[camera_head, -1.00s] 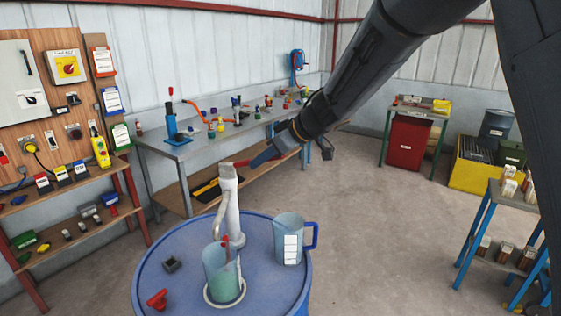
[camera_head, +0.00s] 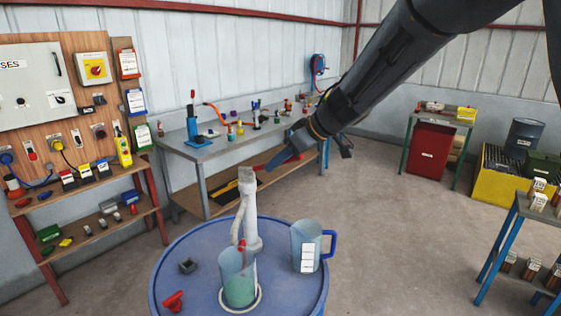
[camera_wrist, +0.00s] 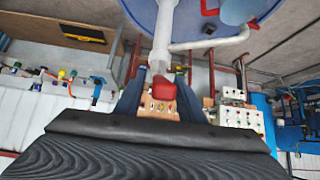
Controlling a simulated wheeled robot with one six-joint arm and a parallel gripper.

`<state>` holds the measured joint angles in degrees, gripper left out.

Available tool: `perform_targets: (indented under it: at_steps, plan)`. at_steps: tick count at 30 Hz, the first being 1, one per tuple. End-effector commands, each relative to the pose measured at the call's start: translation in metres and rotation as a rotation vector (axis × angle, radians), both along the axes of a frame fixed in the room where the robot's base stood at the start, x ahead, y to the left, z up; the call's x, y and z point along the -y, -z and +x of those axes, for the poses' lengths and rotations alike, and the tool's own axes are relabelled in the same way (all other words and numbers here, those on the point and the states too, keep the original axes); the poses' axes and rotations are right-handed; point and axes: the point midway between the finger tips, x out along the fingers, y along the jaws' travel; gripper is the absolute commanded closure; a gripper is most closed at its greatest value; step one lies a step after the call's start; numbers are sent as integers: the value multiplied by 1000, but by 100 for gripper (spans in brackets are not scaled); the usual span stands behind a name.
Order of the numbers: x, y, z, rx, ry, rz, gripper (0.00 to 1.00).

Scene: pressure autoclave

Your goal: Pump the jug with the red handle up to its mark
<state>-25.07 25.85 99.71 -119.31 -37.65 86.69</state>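The jug with the red handle (camera_head: 238,282) stands upright on the blue drum, under the spout of the white hand pump (camera_head: 251,215). Its lower part holds green liquid; I cannot make out its mark. A second clear jug with a blue handle (camera_head: 305,250) and a white label stands to its right. My gripper (camera_head: 272,166) is beside the pump's top, pointing down and left. In the wrist view the red end of the pump lever (camera_wrist: 163,86) lies between my two fingers (camera_wrist: 163,92). I cannot tell whether they press on it.
The blue drum (camera_head: 185,250) carries a red part (camera_head: 173,301) and a small dark block (camera_head: 188,266) at left. Behind stand a workbench (camera_head: 215,148) with small fittings and, at left, a panel with shelves.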

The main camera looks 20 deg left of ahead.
Motion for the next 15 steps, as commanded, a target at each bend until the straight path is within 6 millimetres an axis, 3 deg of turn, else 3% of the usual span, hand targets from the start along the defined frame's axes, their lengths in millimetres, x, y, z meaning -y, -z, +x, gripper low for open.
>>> perform_targets:
  at_steps: [8, 15]
  plan:
    - [3, -1, 0, -1, 1, -1, 64]
    - [26, -25, -6, 3, 1, 0, 64]
